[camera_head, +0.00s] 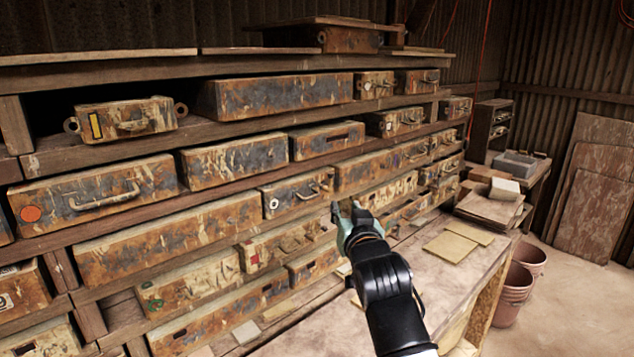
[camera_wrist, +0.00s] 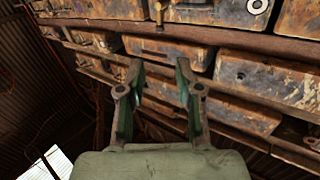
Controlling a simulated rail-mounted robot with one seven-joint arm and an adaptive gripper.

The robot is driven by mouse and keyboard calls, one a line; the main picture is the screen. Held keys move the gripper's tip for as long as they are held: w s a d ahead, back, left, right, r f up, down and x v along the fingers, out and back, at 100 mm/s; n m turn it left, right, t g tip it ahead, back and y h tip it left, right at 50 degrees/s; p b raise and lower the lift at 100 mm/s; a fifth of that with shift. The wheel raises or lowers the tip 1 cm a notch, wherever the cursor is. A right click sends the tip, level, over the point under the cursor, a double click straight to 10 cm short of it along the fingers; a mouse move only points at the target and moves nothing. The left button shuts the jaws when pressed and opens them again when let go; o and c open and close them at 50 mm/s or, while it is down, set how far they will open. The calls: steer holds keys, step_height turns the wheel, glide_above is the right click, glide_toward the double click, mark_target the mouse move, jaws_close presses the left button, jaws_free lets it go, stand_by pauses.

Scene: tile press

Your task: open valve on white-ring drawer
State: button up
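The white-ring drawer (camera_head: 290,198) is a rusty box front on the middle shelf, with a white ring mark at its left end. Small metal fittings, which look like a valve (camera_head: 318,187), sit toward its right end. In the wrist view the drawer (camera_wrist: 225,14) is cut off by the top edge, with the ring at right and a brass-coloured fitting (camera_wrist: 160,10) left of it. My gripper (camera_head: 350,208) is open and empty, below and right of the drawer, apart from the fittings. In the wrist view its two fingers (camera_wrist: 158,85) stand spread below the drawer.
Rusty drawers fill the shelves around, including a large one with a handle and orange dot (camera_head: 95,195). A wooden bench (camera_head: 435,275) lies below my arm, with flat tiles (camera_head: 450,246) on it. Reddish buckets (camera_head: 515,290) stand on the floor at right.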

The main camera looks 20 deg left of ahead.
mark_target(331, 180)
steer(key=p+x, duration=0.4)
steer(key=x, duration=1.2)
steer(key=shift+r+p, duration=0.1)
steer(key=shift+p, duration=0.3)
steer(key=shift+w+a, duration=0.2)
steer(key=shift+w, duration=0.25)
jaws_close()
